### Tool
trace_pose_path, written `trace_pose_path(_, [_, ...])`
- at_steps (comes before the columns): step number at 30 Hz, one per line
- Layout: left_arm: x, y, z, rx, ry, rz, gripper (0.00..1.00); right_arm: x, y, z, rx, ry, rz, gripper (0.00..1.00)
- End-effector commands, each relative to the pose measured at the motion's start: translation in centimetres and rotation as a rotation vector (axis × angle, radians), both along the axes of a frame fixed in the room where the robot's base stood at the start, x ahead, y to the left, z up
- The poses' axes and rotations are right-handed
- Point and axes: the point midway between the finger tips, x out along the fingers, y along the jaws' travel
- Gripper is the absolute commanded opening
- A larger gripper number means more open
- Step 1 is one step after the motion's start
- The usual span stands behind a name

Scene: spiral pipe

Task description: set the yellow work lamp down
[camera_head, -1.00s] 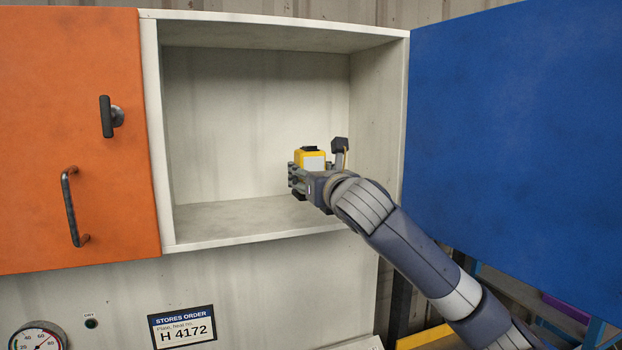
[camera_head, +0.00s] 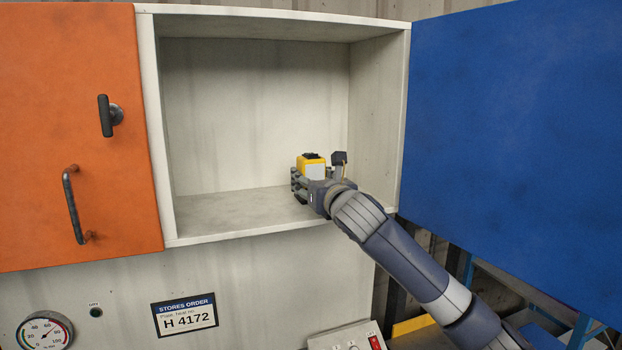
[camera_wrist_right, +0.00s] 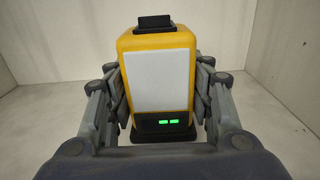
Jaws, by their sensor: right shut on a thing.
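The yellow work lamp (camera_head: 312,168) has a pale front panel and a black top. It is inside the open white cupboard (camera_head: 240,240), towards the right of its floor. My right gripper (camera_head: 306,186) is shut on the lamp's sides. In the right wrist view the lamp (camera_wrist_right: 158,80) stands upright between the fingers of my right gripper (camera_wrist_right: 160,95), with two green lights near its dark base. The base looks close to or on the cupboard floor; whether it touches is hard to tell. My left gripper is not in view.
An orange door (camera_head: 75,130) with a dark handle covers the left side. A blue door (camera_head: 510,150) stands open at the right. The cupboard floor left of the lamp is clear. A gauge (camera_head: 45,332) and an H 4172 sign (camera_head: 184,315) are below.

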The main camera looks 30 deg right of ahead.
Motion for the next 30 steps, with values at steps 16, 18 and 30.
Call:
trace_pose_path(16, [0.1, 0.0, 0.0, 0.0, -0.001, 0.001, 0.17, 0.0, 0.0, -0.2, 0.0, 0.001, 0.0, 0.68])
trace_pose_path(18, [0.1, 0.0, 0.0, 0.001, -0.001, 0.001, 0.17, 0.0, 0.0, -0.2, 0.0, 0.0, 0.0, 0.68])
trace_pose_path(30, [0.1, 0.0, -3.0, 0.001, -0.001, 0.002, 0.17, -4.6, 1.1, -0.4, -0.006, -0.003, 0.0, 0.68])
